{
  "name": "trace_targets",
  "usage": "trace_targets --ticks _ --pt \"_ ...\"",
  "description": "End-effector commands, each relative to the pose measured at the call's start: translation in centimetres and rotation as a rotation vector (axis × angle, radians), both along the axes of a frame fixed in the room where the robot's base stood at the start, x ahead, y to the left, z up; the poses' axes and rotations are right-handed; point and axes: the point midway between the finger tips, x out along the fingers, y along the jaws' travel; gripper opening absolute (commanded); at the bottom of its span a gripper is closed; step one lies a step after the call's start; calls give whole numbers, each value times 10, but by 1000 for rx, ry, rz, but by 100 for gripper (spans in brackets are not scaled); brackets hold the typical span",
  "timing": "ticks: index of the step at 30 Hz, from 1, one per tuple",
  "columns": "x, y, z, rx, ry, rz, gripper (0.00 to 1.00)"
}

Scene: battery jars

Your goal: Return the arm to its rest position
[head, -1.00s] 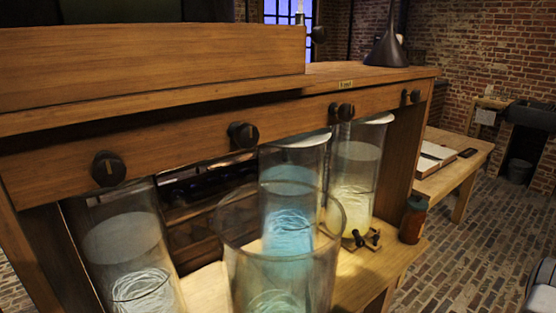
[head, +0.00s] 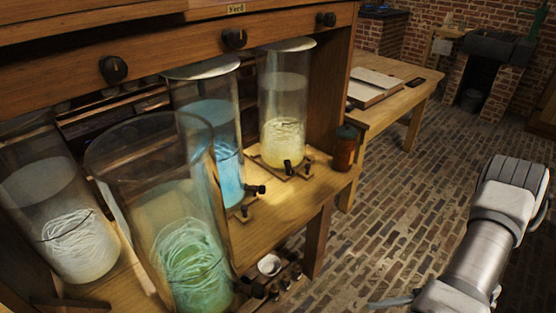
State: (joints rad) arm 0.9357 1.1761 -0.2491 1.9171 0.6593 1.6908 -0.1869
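Part of my own arm (head: 480,240), silver and light grey, shows at the lower right over the brick floor. It is apart from the bench and jars. No gripper fingers can be made out, so what the gripper holds cannot be seen.
On the wooden bench (head: 335,190) stand glass jars with white (head: 85,245), green (head: 190,262), blue (head: 215,125) and yellow (head: 284,105) contents. A reddish-brown jar (head: 345,148) stands at the bench's right end. A side table (head: 408,98) is behind. Brick floor (head: 400,195) at right is clear.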

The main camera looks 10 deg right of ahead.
Motion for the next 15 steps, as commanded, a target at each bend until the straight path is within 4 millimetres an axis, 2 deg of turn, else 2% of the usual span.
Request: trace_targets --ticks 1,8,15 --pt "6 2 15 -37 -19 42 41" --pt "27 14 68 -221 -114 244 41" --pt "44 34 127 -445 -251 473 41"
